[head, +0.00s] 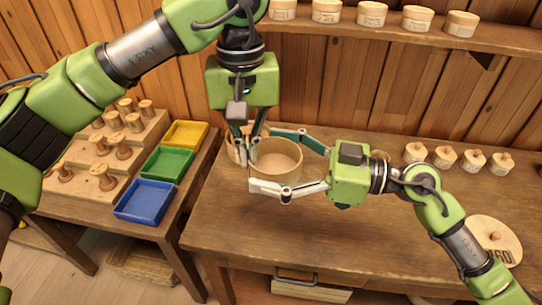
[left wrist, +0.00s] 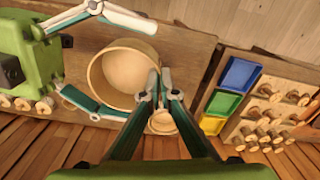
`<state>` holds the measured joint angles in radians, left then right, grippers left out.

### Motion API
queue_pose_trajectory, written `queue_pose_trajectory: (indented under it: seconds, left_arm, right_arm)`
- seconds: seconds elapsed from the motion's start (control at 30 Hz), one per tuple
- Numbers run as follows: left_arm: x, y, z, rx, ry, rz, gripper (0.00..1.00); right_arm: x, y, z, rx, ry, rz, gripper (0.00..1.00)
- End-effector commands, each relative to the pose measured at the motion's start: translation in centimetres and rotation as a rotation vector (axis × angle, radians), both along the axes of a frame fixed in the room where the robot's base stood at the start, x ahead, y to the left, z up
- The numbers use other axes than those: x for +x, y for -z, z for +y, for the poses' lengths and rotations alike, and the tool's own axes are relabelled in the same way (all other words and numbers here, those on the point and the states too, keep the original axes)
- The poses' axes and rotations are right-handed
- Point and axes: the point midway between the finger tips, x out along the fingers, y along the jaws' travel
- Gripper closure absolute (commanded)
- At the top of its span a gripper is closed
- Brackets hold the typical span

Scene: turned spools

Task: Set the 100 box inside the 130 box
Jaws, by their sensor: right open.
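A large round open wooden box (head: 277,160) is at the left part of the table; its number is not readable. It also shows in the left wrist view (left wrist: 125,72), looking empty. My left gripper (head: 248,148) comes down from above and appears shut on its left wall. In the left wrist view the left fingertips (left wrist: 157,80) close together at the box's rim. My right gripper (head: 283,163) is open, with one finger on each side of the box. A smaller round wooden piece (left wrist: 163,121) is beside it, partly hidden behind the left fingers. I cannot tell which is the 100 or 130 box.
A round lid (head: 494,240) marked 160 lies at the table's right. Several knobbed wooden pieces (head: 444,157) stand along the back. Lidded boxes (head: 372,14) sit on a shelf above. A side table holds yellow, green (head: 167,163) and blue trays and spools. The table's front middle is clear.

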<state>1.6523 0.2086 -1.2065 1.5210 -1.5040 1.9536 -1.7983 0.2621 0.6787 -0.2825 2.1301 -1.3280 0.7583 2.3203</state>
Motion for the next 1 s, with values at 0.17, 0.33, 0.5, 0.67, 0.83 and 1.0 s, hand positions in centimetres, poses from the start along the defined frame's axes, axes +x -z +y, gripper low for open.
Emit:
queue_pose_trajectory:
  seconds: [0.17,0.33,0.5,0.67,0.83,1.0]
  left_arm:
    - [0.0,0.0,0.0,0.0,0.0,0.0,1.0]
    - [0.1,0.0,-0.1,-0.003,-0.001,-0.003,0.91]
    - [0.1,0.0,-0.1,-0.003,-0.001,-0.002,0.76]
    - [0.0,0.0,0.0,-0.001,0.0,-0.001,0.76]
    - [0.1,-0.8,0.0,-0.001,-0.001,-0.002,0.76]
    - [0.1,-3.7,0.0,-0.002,-0.002,-0.005,0.76]
  right_arm:
    - [0.0,0.0,0.0,0.0,0.0,0.0,0.46]
    - [-0.2,0.0,0.1,0.0,-0.006,0.001,0.56]
    - [-0.1,0.0,0.1,0.0,-0.004,0.001,0.56]
    - [-0.1,0.0,0.0,0.0,-0.002,0.0,0.56]
    - [0.0,0.0,0.0,0.0,-0.001,0.0,0.56]
    - [0.0,0.0,0.0,0.0,0.0,0.0,0.56]
